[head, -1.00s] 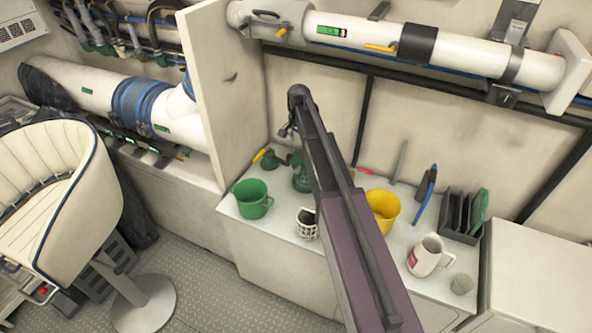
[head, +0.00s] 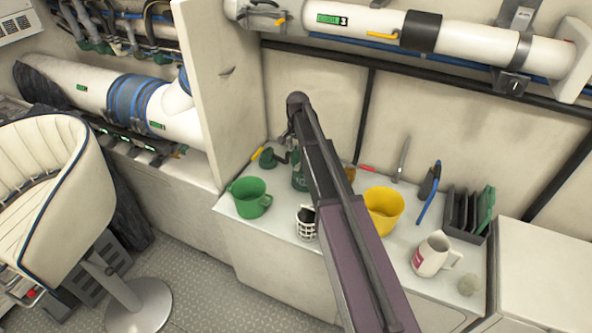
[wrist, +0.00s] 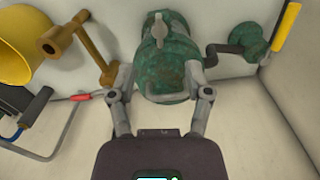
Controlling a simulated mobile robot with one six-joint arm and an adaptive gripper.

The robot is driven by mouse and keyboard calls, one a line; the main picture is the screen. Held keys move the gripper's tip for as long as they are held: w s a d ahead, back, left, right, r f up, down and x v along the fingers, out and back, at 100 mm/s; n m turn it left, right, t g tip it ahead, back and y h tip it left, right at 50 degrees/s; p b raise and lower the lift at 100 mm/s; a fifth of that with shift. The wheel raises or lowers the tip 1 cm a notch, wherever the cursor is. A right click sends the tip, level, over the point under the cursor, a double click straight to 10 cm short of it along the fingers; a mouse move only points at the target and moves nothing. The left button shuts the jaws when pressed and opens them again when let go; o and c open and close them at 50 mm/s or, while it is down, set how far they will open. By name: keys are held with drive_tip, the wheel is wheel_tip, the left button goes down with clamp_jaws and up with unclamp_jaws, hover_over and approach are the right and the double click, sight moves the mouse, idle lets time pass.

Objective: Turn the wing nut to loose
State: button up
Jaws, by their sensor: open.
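The wing nut (wrist: 160,28) is a pale grey-green piece on a weathered green fitting (wrist: 165,55), at the top middle of the wrist view. Its wing looks roughly lengthwise in that picture. My gripper (wrist: 154,70) is open, with one finger on each side of the fitting's lower body and the wing nut beyond the fingertips. I cannot tell whether the fingers touch the fitting. In the head view the green fitting (head: 298,178) shows partly beside my arm; the wing nut cannot be made out there.
A brass lever (wrist: 88,50) stands left of the fitting, and a crank with a yellow handle (wrist: 287,25) right of it. The worktop holds a green mug (head: 249,198), a patterned cup (head: 306,226), a yellow mug (head: 383,208) and a white mug (head: 432,256). A panel (head: 215,75) rises at left.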

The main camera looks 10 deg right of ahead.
sight(297, 165)
drive_tip(key=shift+f+b, duration=3.9)
drive_tip(key=shift+f, duration=0.3)
clamp_jaws()
